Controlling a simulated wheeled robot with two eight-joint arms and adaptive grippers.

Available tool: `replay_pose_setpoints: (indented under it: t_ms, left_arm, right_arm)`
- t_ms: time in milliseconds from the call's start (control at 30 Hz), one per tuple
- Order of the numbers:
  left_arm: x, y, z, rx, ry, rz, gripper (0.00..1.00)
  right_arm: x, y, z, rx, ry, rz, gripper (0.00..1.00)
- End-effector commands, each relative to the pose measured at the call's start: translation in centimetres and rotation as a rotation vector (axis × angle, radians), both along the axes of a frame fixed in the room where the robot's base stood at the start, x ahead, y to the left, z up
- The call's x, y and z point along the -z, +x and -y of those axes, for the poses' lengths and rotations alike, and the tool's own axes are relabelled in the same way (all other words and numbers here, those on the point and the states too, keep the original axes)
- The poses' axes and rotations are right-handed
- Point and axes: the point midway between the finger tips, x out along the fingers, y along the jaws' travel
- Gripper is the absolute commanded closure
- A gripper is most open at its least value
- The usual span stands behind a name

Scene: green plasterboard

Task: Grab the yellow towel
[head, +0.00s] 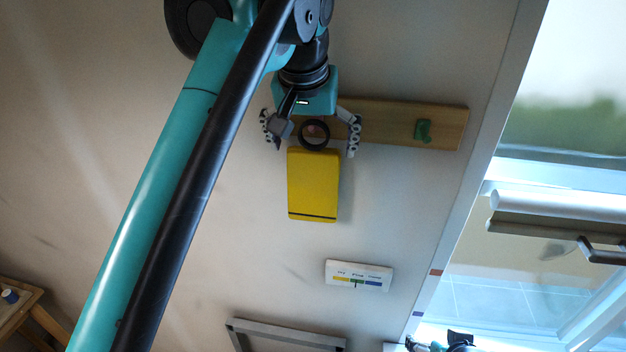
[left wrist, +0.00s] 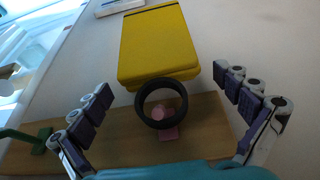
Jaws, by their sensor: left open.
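The yellow towel (head: 313,186) hangs flat against the wall, with a dark stripe near its lower end in the head view. A dark ring (head: 314,134) sits at its top, over a pink peg that shows in the left wrist view (left wrist: 158,113). The towel also shows in the left wrist view (left wrist: 158,45). My left gripper (head: 313,146) is open, its fingers on either side of the ring and the towel's top end. The fingers look apart from the towel. My right gripper is not clearly in view.
The pegs are on a wooden board (head: 385,125) on the wall, with a green peg (head: 423,130) to the right. A white sign (head: 358,275) is below the towel. A window is at the right, and a wooden table (head: 22,306) stands at the lower left.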

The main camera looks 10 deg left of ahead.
Motion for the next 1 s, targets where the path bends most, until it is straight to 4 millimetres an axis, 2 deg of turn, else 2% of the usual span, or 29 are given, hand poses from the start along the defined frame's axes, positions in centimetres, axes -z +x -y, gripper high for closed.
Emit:
replay_pose_setpoints:
  t_ms: [167, 400, 633, 1000]
  left_arm:
    - [1.7, 0.6, 0.0, 0.0, 0.0, 0.0, 0.0]
    - [1.8, 0.7, 0.0, 0.0, 0.0, 0.0, 0.0]
    - [1.8, 0.7, 0.0, 0.0, 0.0, 0.0, 0.61]
    - [1.4, 0.7, 0.0, 0.0, 0.0, 0.0, 0.62]
  right_arm:
    - [0.0, 0.0, 0.0, 0.0, 0.0, 0.0, 0.24]
    - [0.0, 0.0, 0.0, 0.0, 0.0, 0.0, 0.24]
    - [0.0, 0.0, 0.0, 0.0, 0.0, 0.0, 0.24]
    - [-0.4, 0.0, 0.0, 0.0, 0.0, 0.0, 0.24]
